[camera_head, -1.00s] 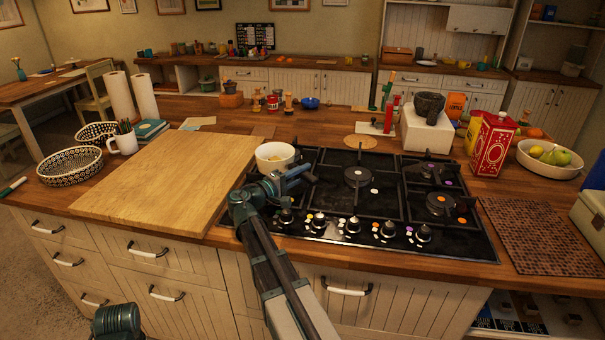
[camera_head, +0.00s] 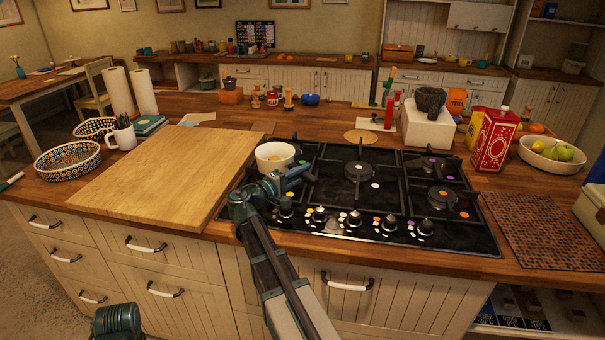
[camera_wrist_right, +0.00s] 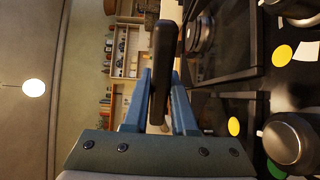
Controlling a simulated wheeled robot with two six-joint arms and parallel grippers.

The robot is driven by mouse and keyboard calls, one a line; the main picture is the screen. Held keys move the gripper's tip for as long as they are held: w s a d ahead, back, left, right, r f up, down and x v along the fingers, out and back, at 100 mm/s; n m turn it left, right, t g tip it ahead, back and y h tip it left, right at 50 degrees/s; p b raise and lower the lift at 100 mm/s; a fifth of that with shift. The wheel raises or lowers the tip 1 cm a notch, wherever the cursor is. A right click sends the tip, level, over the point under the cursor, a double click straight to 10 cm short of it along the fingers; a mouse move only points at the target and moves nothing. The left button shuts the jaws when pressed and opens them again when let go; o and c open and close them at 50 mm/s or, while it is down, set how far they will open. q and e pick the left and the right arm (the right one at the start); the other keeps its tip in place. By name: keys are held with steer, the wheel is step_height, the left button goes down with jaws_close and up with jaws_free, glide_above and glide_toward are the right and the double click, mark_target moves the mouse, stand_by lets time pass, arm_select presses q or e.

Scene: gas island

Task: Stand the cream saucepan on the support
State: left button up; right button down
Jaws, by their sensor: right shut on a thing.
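The cream saucepan (camera_head: 274,152) is at the back left of the black hob, next to the wooden board. Its inside looks pale, with something yellowish in it. My right gripper (camera_head: 293,178) is at the pan's front right side. In the right wrist view the blue fingers (camera_wrist_right: 160,100) are shut on a dark handle (camera_wrist_right: 162,65). The black pan support (camera_head: 316,180) is the hob's grate, around and below the pan. The pan's underside is hidden, so I cannot tell whether it touches the grate.
The wooden board (camera_head: 165,180) lies left of the hob. The middle burner (camera_head: 358,171) and right burners are free of pans. Control knobs (camera_head: 354,219) line the hob's front. A red tin (camera_head: 493,142) and a mortar on a white block (camera_head: 427,128) stand at the right.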

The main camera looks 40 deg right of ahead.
steer(key=shift+f+b, duration=0.7)
stand_by(0.6)
steer(key=c, duration=0.6)
jaws_free()
steer(key=shift+c, duration=0.2)
steer(key=a, duration=0.4)
steer(key=s+a, duration=0.1)
steer(key=a, duration=0.8)
steer(key=shift+s+a, duration=0.15)
steer(key=shift+a, duration=0.25)
